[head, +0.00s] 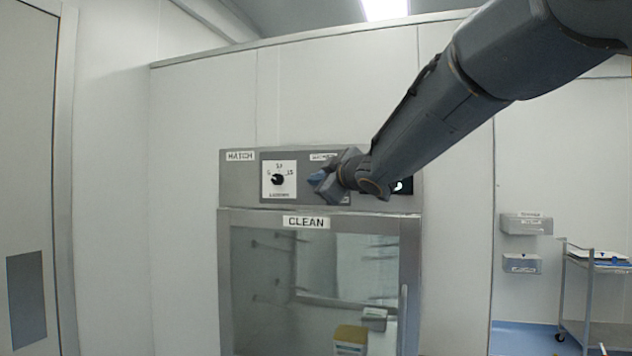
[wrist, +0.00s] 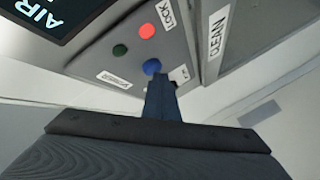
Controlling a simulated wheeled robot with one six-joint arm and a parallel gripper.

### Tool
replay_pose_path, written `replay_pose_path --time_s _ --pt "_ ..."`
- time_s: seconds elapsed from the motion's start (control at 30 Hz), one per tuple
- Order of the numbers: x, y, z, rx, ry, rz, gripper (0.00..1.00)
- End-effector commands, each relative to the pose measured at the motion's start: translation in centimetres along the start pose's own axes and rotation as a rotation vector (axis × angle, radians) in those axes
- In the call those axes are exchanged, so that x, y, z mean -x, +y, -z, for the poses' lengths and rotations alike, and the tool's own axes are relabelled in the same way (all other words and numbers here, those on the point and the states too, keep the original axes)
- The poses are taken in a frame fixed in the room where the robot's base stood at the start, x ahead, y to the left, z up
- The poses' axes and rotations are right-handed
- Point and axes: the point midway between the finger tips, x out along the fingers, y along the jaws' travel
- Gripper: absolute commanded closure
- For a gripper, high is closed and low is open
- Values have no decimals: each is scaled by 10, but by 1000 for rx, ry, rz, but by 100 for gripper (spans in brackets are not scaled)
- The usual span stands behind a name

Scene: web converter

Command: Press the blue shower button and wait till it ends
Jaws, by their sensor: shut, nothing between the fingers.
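The blue button (wrist: 152,66) sits on the grey control panel (head: 238,184) above the hatch. In the wrist view the tip of my gripper (wrist: 158,82) is directly below the button in the picture, very close to it. I cannot tell whether they touch or whether the button is pushed in. In the head view my gripper (head: 326,186) is in front of the panel, right of the dial, and hides much of the button area. My gripper is shut and empty.
A red button (wrist: 147,31) and a green button (wrist: 119,50) are near the blue one. A black dial (head: 278,179) is left of my gripper. A glass door (head: 270,290) marked CLEAN is below. A trolley (head: 590,325) stands at far right.

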Motion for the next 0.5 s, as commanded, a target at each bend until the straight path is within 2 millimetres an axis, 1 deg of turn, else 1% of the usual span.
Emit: replay_pose_path --time_s 0.27,0.5 --pt "10 -8 6 1 0 0 100" --pt "11 -8 7 0 0 0 100"
